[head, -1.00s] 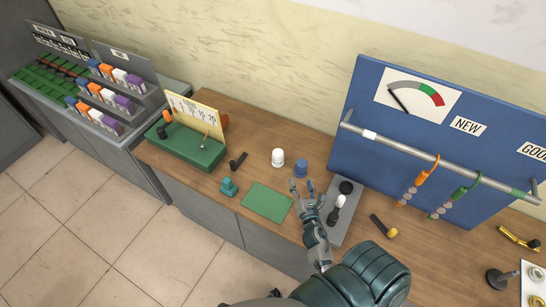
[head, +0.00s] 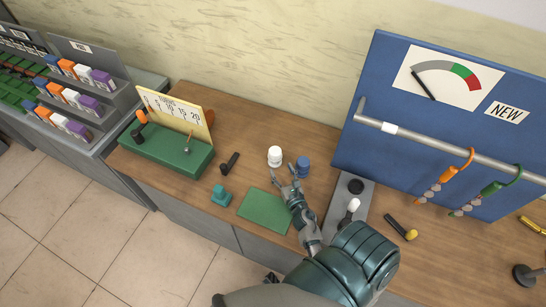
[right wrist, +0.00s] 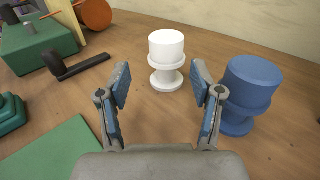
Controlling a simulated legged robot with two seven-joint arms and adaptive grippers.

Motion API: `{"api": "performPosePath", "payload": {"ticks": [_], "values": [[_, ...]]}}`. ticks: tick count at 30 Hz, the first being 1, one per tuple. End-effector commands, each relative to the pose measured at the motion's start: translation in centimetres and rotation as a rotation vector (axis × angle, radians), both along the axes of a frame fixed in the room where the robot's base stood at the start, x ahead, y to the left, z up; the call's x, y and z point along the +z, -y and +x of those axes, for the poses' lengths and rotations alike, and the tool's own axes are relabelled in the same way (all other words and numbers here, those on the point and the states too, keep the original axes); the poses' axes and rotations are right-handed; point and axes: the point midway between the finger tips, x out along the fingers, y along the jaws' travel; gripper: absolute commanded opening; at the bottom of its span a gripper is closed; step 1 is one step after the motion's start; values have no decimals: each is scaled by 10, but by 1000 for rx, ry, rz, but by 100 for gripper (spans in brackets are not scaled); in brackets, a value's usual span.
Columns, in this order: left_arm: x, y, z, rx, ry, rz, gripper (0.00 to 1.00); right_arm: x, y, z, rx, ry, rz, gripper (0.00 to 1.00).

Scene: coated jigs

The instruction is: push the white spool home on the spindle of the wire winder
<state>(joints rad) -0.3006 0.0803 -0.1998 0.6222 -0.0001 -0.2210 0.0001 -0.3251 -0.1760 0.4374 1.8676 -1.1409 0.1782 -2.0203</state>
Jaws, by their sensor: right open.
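The white spool (head: 275,156) stands upright on the wooden bench, off the winder. In the right wrist view the white spool (right wrist: 166,60) shows ahead, between and beyond the fingertips. My right gripper (head: 287,177) is open and empty, just in front of the white spool; its two fingers (right wrist: 160,88) are spread apart. The wire winder (head: 166,150) is a green box with a cream turns scale (head: 174,116), at the left of the bench. I cannot make out its spindle clearly. My left gripper is not in view.
A blue spool (head: 303,166) stands close to the right of the white one, beside my right finger. A black handle (head: 230,162), a teal block (head: 221,196) and a green mat (head: 264,211) lie between winder and gripper. A blue panel (head: 365,145) stands at right.

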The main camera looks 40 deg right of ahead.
Motion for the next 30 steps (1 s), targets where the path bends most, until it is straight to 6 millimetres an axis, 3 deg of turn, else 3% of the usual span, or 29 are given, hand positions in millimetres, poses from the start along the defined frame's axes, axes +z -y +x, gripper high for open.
{"api": "performPosePath", "payload": {"ticks": [6,11,19,29,30], "values": [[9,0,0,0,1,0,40,3,12,37,1,2,0,65],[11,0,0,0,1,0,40,2,16,48,0,1,2,65],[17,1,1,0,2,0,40,5,34,84,1,3,1,65],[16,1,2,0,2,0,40,3,37,93,0,1,2,65],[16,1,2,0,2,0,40,3,37,93,0,1,2,58]]}}
